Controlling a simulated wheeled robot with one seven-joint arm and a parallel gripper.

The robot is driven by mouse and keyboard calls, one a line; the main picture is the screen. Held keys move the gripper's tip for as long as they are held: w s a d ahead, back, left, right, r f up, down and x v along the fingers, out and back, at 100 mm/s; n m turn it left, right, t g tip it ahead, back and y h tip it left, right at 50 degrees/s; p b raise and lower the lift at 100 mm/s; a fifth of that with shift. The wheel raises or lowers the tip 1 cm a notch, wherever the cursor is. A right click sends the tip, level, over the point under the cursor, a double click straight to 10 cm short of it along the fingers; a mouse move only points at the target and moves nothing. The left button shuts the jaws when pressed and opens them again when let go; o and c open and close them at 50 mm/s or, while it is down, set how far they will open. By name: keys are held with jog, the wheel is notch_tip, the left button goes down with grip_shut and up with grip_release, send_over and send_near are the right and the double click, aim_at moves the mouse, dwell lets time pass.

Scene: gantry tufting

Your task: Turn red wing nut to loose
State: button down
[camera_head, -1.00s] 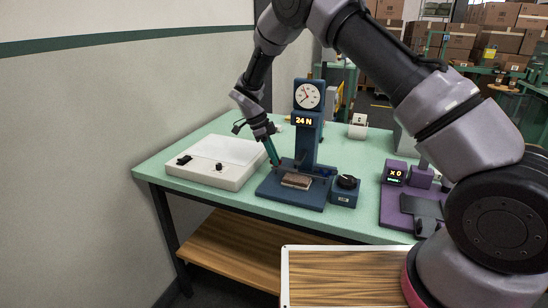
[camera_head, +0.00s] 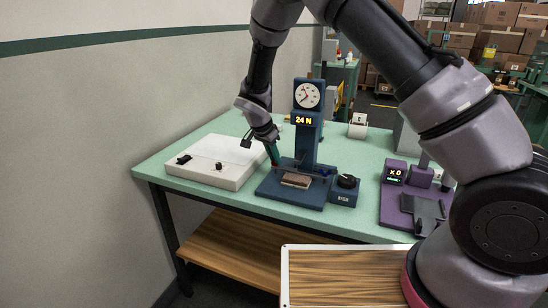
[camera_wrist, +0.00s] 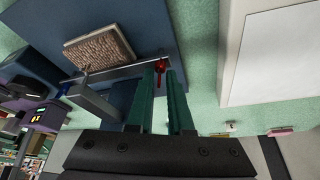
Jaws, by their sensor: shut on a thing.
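The red wing nut (camera_wrist: 161,66) shows in the wrist view between my fingertips, at one end of a grey clamp bar (camera_wrist: 115,73). My gripper (camera_wrist: 163,70) is shut on it with its long green fingers. In the head view my gripper (camera_head: 275,160) reaches down to the left back part of the blue test stand (camera_head: 290,196), and the wing nut is hidden there. The bar lies beside a brown tufted piece (camera_wrist: 101,42), which also shows on the stand's base in the head view (camera_head: 296,180). The display (camera_head: 303,120) reads 24 N.
A white flat box (camera_head: 215,160) stands left of the stand. A dark blue knob box (camera_head: 345,189) is at the stand's right, and a purple device (camera_head: 405,200) further right. A blue part (camera_wrist: 64,88) sits at the bar's other end.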

jog(key=n+y, duration=0.1)
jog(key=n, duration=0.1)
jog(key=n+y, duration=0.1)
jog(key=n, duration=0.2)
jog(key=n+t, duration=0.1)
jog(key=n, duration=0.1)
jog(key=shift+d+y, duration=0.3)
jog(key=shift+y, duration=0.1)
jog(key=n, duration=0.2)
jog(key=n+y, duration=0.1)
jog(key=n, duration=0.1)
jog(key=shift+d+n+y, duration=0.1)
jog(key=shift+n+y, duration=0.2)
jog(key=shift+n, duration=0.1)
jog(key=shift+n+g+y, duration=0.4)
jog(key=shift+n+y, duration=0.2)
jog(key=shift+n, duration=1.2)
jog(key=c, duration=1)
grip_release()
jog(key=shift+c, duration=0.2)
jog(key=v, duration=1)
jog(key=shift+s+r, duration=0.15)
jog(key=shift+r, duration=0.15)
